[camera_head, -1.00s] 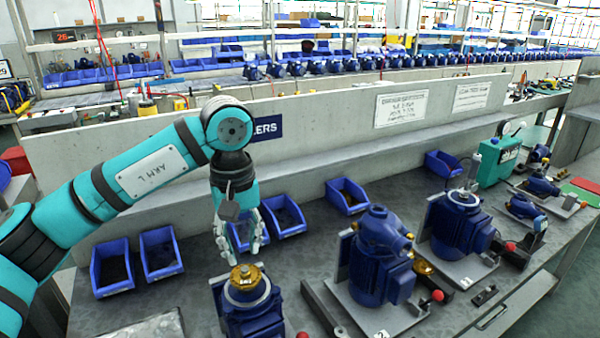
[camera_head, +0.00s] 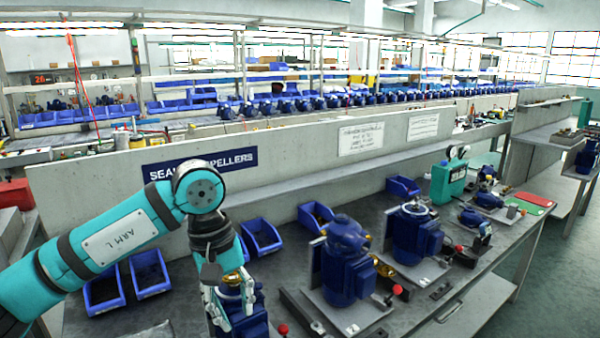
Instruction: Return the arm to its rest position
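My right gripper is not in view.
Blue pumps on plates (camera_head: 347,262) (camera_head: 415,236) stand to the right on the grey bench. Blue bins (camera_head: 149,272) (camera_head: 262,236) line the bench's back near a low wall (camera_head: 300,150). A teal box (camera_head: 447,182) stands further right.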

